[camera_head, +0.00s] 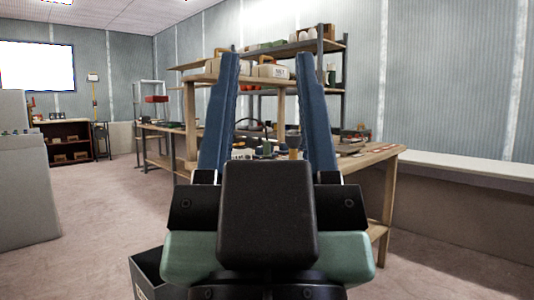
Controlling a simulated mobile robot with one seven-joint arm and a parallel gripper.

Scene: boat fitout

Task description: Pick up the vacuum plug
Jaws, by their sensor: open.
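My gripper (268,55) shows large in the middle of the view, with two blue fingers standing wide apart and nothing between them. It is in front of a wooden workbench (385,158) and well short of it. Small items stand on the bench between and behind the fingers, among them a dark green item (267,148) and a tan one with a dark top (294,142). They are too small to name. I cannot make out a vacuum plug; part of the bench top is hidden behind my gripper.
A metal shelf unit (342,90) with boxes stands behind the bench. A grey cabinet (25,190) is at the left and a dark shelf (66,140) at the far left. A black bin (146,275) is on the floor at lower left. The floor (95,210) at left is clear.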

